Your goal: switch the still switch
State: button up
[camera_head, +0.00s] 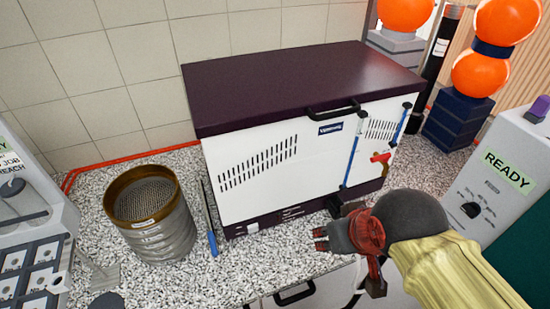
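A white cabinet (300,175) with a dark purple lid stands in the middle of the counter and may be the still. A small white switch-like piece (252,227) sits low on its dark base strip, at the front left. Its position is too small to read. My gripper (322,239) is in front of the cabinet's lower right part, pointing left, to the right of the white piece and apart from it. I see nothing held, but its finger opening is unclear from this angle.
A stack of sieves (165,246) and a blue-handled tool (212,243) are left of the cabinet. A grey machine labelled READY (505,195) with a black knob stands at right. A red tap (380,158) and blue tubes are on the cabinet front. Counter (275,265) is clear in front.

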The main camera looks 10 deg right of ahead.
aim_at(253, 228)
jog(key=k+j, duration=0.2)
jog(key=j, duration=0.15)
jog(key=k+j+u, duration=0.1)
jog(key=k+j, duration=0.25)
jog(key=j, duration=0.3)
jog(key=k+j+u, duration=0.15)
jog(key=j, duration=0.2)
